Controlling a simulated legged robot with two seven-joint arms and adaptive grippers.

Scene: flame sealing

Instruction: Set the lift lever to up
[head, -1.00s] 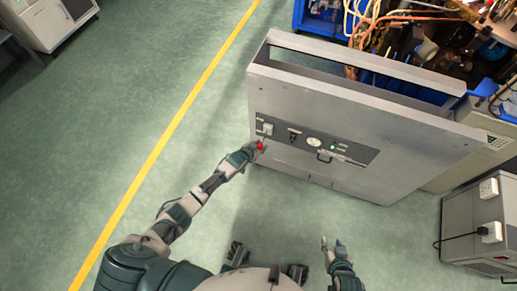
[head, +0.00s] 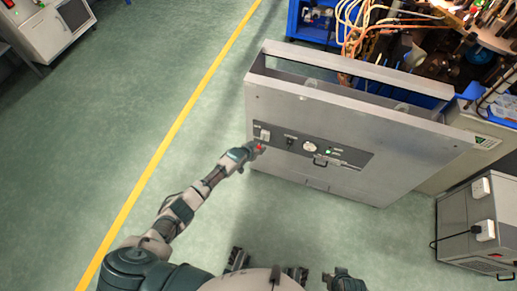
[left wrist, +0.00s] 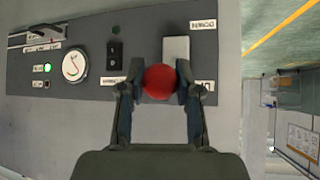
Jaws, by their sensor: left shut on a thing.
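The lift lever shows as a red ball knob (left wrist: 160,82) in front of a pale plate (left wrist: 176,48) on the dark control panel (left wrist: 80,18). My left gripper (left wrist: 160,85) is shut on the red knob, one finger on each side. In the left wrist view the knob lies nearer the partly hidden UP label (left wrist: 203,85) than the DOWN label (left wrist: 203,24); the lever's shaft is hidden. In the head view the red knob (head: 259,148) sits at my left gripper (head: 256,150), at the panel's left end. My right gripper (head: 342,273) is low in the head view, away from the panel.
A grey box with plugs (head: 478,225) stands at the right. The green floor left of the cabinet is clear.

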